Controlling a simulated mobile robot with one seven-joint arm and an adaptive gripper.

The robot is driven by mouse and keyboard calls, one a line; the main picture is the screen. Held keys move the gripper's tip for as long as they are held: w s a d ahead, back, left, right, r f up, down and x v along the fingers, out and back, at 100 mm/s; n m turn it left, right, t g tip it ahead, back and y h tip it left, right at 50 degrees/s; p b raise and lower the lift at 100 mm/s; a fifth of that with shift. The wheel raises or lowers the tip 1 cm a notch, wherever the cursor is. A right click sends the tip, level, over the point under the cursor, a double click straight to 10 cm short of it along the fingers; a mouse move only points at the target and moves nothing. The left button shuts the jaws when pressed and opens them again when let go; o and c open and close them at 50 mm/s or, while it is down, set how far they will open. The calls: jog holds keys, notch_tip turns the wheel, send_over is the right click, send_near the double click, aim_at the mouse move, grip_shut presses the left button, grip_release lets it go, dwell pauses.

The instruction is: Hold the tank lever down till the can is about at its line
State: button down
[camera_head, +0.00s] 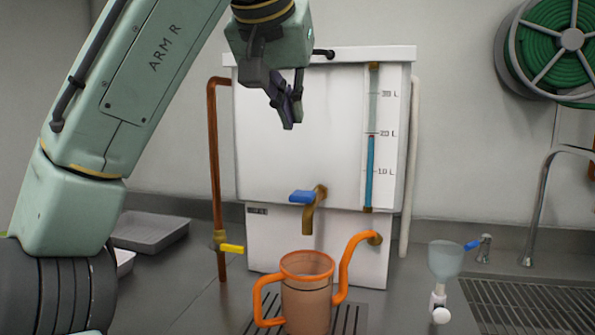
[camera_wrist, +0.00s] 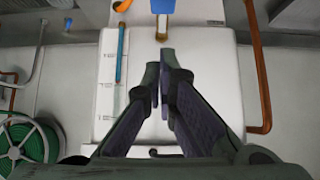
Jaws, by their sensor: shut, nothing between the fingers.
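The white tank (camera_head: 290,130) stands against the wall, with a sight gauge (camera_head: 371,150) whose blue column reaches about the 20 L mark. Its blue lever (camera_head: 302,196) sits on a brass tap above the can and also shows at the top of the wrist view (camera_wrist: 163,6). The orange translucent can (camera_head: 306,290) stands upright on a drain grate under the spout, with a dark line around it. No water stream shows, and I cannot make out a level in the can. My gripper (camera_head: 290,123) is shut and empty, above the lever and apart from it; it also shows in the wrist view (camera_wrist: 164,60).
A copper pipe (camera_head: 215,160) with a yellow-handled valve (camera_head: 231,248) runs left of the tank. A funnel-like vessel (camera_head: 445,262) and a sink tap (camera_head: 545,200) are at right. A green hose reel (camera_head: 570,40) hangs on the wall. Grey trays (camera_head: 150,232) lie at left.

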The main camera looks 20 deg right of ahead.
jog(key=p, duration=0.2)
send_over(308, 190)
jog(key=s+a, duration=0.2)
jog(key=s, duration=0.1)
notch_tip(308, 190, down, 6)
jog(key=shift+w+f, duration=0.15)
jog(key=shift+f, duration=0.1)
notch_tip(308, 190, down, 4)
jog(key=shift+w+r, duration=0.15)
jog(key=shift+r, duration=0.05)
jog(key=shift+d+f, duration=0.1)
jog(key=shift+f, duration=0.4)
jog(key=shift+f, duration=0.1)
